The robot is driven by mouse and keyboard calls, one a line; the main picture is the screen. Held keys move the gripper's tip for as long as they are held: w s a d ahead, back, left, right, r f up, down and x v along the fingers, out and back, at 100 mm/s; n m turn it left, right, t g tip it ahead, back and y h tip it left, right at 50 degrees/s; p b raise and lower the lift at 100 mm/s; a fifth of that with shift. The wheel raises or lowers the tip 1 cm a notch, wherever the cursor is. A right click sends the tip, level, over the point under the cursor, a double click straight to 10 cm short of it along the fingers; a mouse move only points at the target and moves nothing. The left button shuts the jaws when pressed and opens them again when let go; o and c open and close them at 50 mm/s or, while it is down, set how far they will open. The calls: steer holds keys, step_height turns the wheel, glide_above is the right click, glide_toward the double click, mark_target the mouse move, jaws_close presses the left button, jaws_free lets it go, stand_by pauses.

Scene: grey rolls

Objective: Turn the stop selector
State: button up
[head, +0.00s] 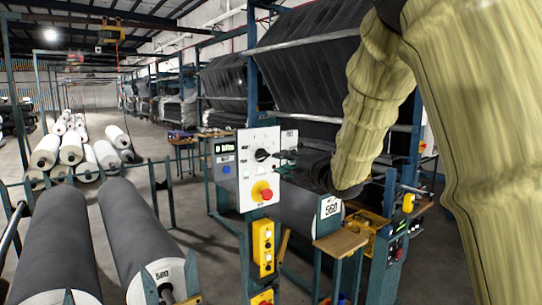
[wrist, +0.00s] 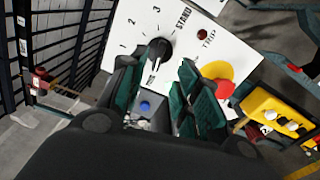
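The selector is a black knob (wrist: 158,50) on a white panel (wrist: 130,22), with the marks 1, 2, 3 and lettering around it. The knob (head: 262,155) also shows at the upper part of the panel in the head view. My gripper (wrist: 158,68) is open, with its teal fingers apart and nothing between them that I can see held. The knob appears just beyond the fingertips, between them in the wrist view. I cannot tell whether they touch it.
A red emergency button on yellow (head: 262,191) sits low on the panel, close to my right finger in the wrist view (wrist: 219,78). A small display box (head: 225,160) adjoins at left. Dark rolls (head: 140,235) lie at front left. A yellow button box (head: 263,245) hangs below.

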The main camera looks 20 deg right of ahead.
mark_target(266, 156)
steer(key=p+x, duration=0.3)
steer(key=x, duration=0.5)
jaws_close()
